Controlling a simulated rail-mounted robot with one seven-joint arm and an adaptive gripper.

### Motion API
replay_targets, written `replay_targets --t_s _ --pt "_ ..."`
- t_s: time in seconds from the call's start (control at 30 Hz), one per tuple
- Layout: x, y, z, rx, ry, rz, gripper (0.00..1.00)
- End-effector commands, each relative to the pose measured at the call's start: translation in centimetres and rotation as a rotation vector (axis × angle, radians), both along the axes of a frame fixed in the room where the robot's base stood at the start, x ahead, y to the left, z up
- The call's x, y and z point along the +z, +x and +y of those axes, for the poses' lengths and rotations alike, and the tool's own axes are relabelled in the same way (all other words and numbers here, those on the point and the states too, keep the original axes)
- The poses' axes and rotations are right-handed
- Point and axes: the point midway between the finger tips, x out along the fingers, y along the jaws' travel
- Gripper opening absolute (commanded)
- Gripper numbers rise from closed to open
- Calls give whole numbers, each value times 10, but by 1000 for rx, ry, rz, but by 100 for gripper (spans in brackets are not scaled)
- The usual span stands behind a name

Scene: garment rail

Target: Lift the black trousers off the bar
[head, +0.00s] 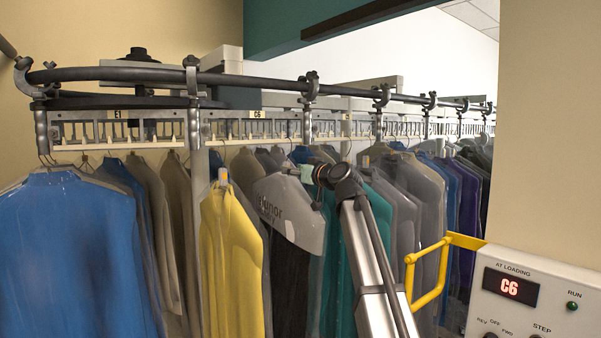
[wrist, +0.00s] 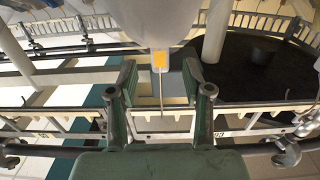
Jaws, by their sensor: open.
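The black trousers (head: 290,290) hang from the bar under a pale grey printed shoulder cover (head: 290,210), between a yellow garment and a teal one. My gripper (head: 306,173) is at the top right of that cover in the head view, just below the slotted bar. In the wrist view my gripper (wrist: 160,88) is open. A thin hanger hook (wrist: 161,95) with an orange tag (wrist: 159,60) stands between its two green fingers, with a gap on each side. A pale cover (wrist: 155,20) fills the top of that view. Whether this hook carries the trousers is hard to tell.
A yellow garment (head: 230,260) hangs close on the left and a teal garment (head: 340,270) close on the right. The slotted white rail (head: 260,127) and dark tube (head: 250,82) run above. A yellow handle (head: 430,270) and control box (head: 530,300) stand at right.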

Motion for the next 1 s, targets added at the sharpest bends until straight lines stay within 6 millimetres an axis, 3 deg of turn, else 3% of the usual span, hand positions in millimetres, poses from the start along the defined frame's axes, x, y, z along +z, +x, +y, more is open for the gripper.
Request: replay_targets --t_s 0.4,0.93,1.0 --pt "-1 29 19 0 -1 1 50" --pt "-1 34 23 0 1 1 50" --pt "-1 34 23 0 1 1 25"
